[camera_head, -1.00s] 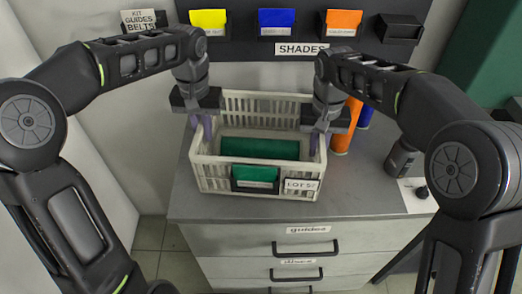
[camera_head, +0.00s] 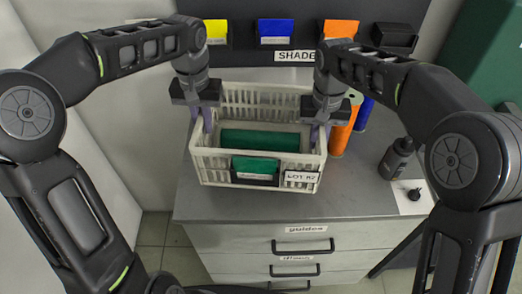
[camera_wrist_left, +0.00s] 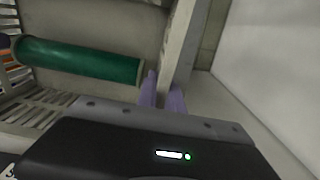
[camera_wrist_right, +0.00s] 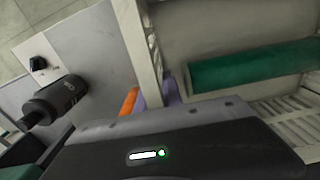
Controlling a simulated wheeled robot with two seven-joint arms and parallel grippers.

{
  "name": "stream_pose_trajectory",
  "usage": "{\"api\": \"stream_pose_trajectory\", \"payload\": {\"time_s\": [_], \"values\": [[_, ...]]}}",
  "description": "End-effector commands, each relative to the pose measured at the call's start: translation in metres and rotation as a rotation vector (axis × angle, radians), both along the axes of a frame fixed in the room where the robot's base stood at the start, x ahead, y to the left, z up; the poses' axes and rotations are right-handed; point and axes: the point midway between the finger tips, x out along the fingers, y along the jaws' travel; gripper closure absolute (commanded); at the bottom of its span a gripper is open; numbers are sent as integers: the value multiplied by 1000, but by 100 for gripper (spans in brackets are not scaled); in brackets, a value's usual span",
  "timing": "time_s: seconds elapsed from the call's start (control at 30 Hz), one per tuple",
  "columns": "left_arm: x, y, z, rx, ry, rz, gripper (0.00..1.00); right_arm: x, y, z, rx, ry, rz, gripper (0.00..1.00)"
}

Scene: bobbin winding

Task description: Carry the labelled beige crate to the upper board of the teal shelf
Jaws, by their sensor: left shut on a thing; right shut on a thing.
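The beige crate (camera_head: 212,168) with slatted walls is above or on the grey cabinet top; I cannot tell if it touches. Its front bears a green card and a white "LOT" label (camera_head: 301,176). A green roll (camera_head: 260,140) lies inside; it also shows in the left wrist view (camera_wrist_left: 80,60) and the right wrist view (camera_wrist_right: 250,65). My left gripper (camera_head: 202,118) is shut on the crate's left wall. My right gripper (camera_head: 318,125) is shut on its right wall. The teal shelf is not clearly identifiable; a green surface (camera_head: 490,50) shows at the upper right.
The grey cabinet (camera_head: 270,207) has labelled drawers. Orange (camera_head: 342,130) and blue (camera_head: 365,112) rolls stand close behind the crate's right side. A dark bottle (camera_head: 397,158) and a small black knob on a white card (camera_head: 411,196) are at the right. Coloured bins hang behind.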

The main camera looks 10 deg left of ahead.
Motion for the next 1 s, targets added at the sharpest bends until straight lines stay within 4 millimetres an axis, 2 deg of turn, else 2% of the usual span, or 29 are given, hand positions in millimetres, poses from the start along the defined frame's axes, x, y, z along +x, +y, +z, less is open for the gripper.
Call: {"api": "stream_pose_trajectory", "payload": {"time_s": [0.77, 1.0], "values": [[0, 0, 0, 0, -1, 0, 100, 0, 0, 0, 1, -2, 0, 100], [0, 0, -22, 0, -1, 0, 100, 0, 0, -21, 1, -2, 0, 100]]}}
